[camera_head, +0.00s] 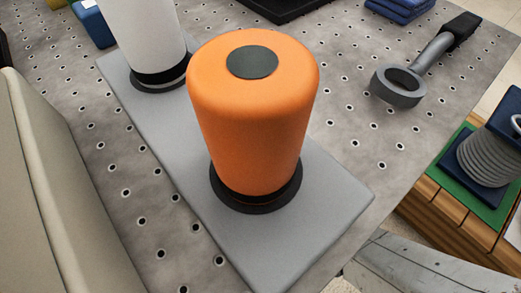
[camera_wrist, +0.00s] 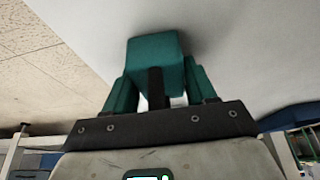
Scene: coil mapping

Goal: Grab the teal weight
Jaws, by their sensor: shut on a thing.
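In the wrist view, a teal block (camera_wrist: 155,52), which looks like the teal weight, sits between the fingers of my gripper (camera_wrist: 158,76). The gripper is shut on it. A dark post shows below the block, between the fingers. The fingers are teal too, so the edges between them and the block are hard to make out. A plain pale surface lies behind the block. Neither the teal weight nor my gripper shows in the head view.
In the head view, an orange cylinder (camera_head: 250,120) and a white cylinder (camera_head: 145,35) stand on a grey slab (camera_head: 320,205) on a perforated table (camera_head: 345,100). A grey ring tool (camera_head: 398,86) lies right. A coil (camera_head: 488,158) sits on a green board at the right edge.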

